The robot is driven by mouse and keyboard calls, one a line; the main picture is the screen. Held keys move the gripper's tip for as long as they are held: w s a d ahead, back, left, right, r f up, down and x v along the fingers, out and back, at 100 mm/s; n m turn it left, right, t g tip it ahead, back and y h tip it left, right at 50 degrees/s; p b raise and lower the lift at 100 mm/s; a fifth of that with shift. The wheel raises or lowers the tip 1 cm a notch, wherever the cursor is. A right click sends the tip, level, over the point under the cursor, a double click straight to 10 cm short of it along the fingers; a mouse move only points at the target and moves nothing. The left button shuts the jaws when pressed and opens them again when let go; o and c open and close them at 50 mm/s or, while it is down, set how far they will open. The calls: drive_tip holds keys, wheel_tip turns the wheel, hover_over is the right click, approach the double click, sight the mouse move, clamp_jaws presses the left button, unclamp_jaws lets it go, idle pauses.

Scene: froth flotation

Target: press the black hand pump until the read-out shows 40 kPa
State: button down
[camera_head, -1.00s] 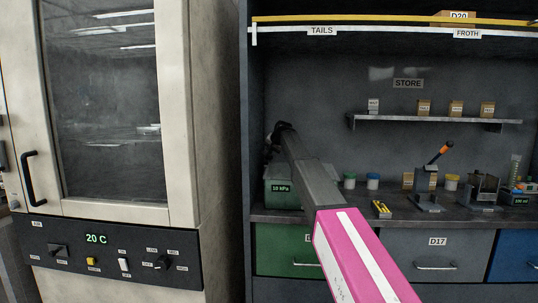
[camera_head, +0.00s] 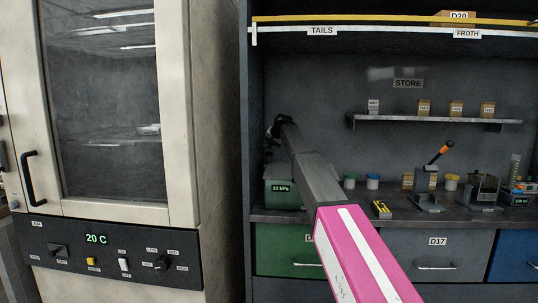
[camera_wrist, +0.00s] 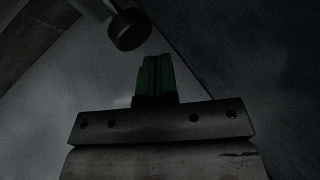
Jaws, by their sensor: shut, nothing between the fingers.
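The green pump unit (camera_head: 282,199) stands on the bench at the left end of the bay. Its small read-out (camera_head: 281,188) shows 10 kPa. My gripper is at the far end of my arm, above the unit; in the head view the arm mostly hides it. In the wrist view my gripper (camera_wrist: 156,60) has its green fingers shut with nothing between them. A black round knob (camera_wrist: 128,31) on a thin rod, seemingly the hand pump's, shows just beyond the fingertips to the left. It looks apart from them, though the dark picture leaves the gap unclear.
A tall oven cabinet (camera_head: 178,120) stands to the left of the bay. A shelf (camera_head: 440,120) with small boxes is on the back wall. Capped jars (camera_head: 372,181), a yellow tool (camera_head: 381,209) and stands occupy the bench to the right of the pump.

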drive_tip(key=shift+r, duration=2.4)
